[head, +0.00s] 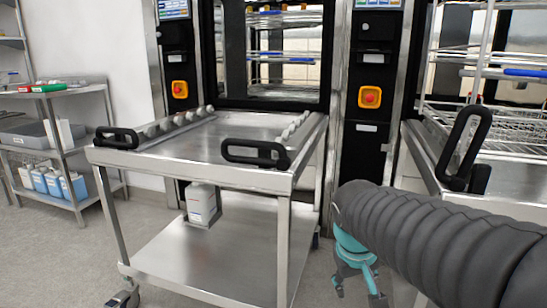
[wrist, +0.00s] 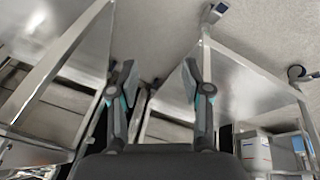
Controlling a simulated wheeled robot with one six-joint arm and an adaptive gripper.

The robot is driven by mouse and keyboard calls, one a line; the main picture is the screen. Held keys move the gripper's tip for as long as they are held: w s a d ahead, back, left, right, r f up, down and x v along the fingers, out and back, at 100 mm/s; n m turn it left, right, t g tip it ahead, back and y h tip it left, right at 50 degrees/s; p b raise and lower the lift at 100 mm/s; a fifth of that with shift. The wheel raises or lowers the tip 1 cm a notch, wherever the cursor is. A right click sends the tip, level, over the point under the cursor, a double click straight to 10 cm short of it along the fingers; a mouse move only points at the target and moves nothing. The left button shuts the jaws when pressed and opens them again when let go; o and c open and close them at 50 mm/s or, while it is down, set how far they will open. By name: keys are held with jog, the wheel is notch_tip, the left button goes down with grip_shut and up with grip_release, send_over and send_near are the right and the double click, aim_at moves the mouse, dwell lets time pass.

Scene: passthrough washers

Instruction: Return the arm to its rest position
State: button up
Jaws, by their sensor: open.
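My arm, in a dark ribbed sleeve, reaches in from the right of the head view. My gripper (head: 358,283) hangs below its end, teal and grey, pointing down beside the right side of a steel trolley. In the wrist view my gripper (wrist: 158,85) shows two fingers spread apart with nothing between them. The floor and steel legs show beyond the fingers. The gripper is open and empty.
The steel trolley (head: 190,152) with black handles stands left of my arm; a white container (head: 202,203) sits on its lower shelf. A second steel trolley (head: 515,176) is at right. Washers with red buttons (head: 370,97) stand behind. Floor (head: 45,250) is clear at left.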

jog(key=s+r+m+t+y+p, duration=0.1)
jog(key=s+r+p, duration=0.3)
jog(key=s, duration=0.9)
jog(key=shift+m+t+y, duration=0.4)
jog(key=shift+t+y, duration=0.1)
jog(key=shift+t, duration=0.2)
jog(key=shift+a+f, duration=0.1)
jog(key=shift+c, duration=0.7)
